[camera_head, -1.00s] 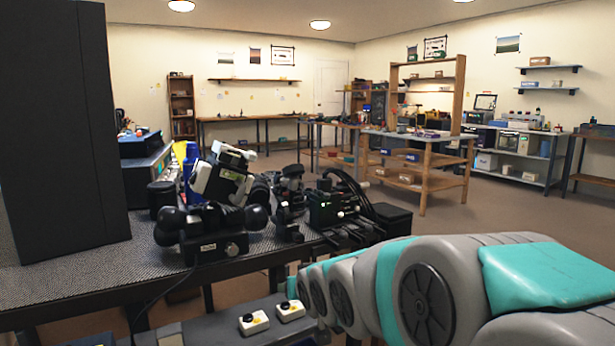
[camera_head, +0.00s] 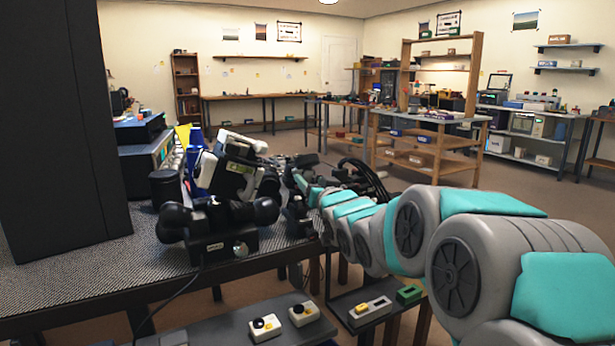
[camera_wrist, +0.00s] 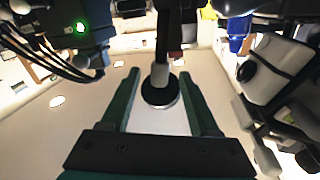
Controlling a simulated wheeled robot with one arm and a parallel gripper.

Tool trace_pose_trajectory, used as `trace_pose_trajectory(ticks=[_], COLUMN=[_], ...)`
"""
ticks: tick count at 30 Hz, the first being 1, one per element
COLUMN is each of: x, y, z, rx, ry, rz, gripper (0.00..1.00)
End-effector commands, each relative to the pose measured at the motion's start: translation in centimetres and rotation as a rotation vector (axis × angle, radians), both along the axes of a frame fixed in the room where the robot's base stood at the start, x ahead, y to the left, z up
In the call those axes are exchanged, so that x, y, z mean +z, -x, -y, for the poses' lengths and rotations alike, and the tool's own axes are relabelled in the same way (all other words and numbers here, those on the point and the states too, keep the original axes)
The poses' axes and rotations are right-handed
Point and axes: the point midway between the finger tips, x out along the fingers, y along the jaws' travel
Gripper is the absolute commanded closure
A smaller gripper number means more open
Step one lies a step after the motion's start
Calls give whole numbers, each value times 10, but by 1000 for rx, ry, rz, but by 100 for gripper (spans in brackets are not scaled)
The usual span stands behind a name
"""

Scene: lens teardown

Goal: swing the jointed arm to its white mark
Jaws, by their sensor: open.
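In the wrist view, my gripper (camera_wrist: 158,74) is open, its two dark green fingers apart. A black rod with a silver collar and a round black end (camera_wrist: 160,92) shows between the fingers, with space visible on both sides. It may be part of the jointed arm; I cannot tell for certain. In the head view my arm reaches to the black equipment on the bench, and my gripper is not clearly distinguishable there. I cannot make out the white mark in either current view.
A black and white device (camera_head: 235,170) and a black unit with round knobs (camera_head: 215,230) stand on the bench (camera_head: 80,265), left of my arm. A box with a green light (camera_wrist: 80,28) and cables is close in the wrist view. A tall dark panel (camera_head: 55,130) stands at left.

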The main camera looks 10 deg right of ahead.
Motion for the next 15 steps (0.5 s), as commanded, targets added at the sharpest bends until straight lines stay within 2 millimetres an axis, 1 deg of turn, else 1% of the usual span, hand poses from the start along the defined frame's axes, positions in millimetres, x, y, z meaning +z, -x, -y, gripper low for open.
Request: trace_pose_trajectory(ticks=[1, 3, 7, 10, 15], x=[0, 1, -1, -1, 0], y=[-8, -17, -30, -37, -39], z=[-1, -3, -4, -5, -5], rx=[0, 1, 1, -1, 0], ry=[1, 1, 0, 0, 1], rz=[-1, -1, -3, -2, -1], gripper=[38, 38, 38, 38, 38])
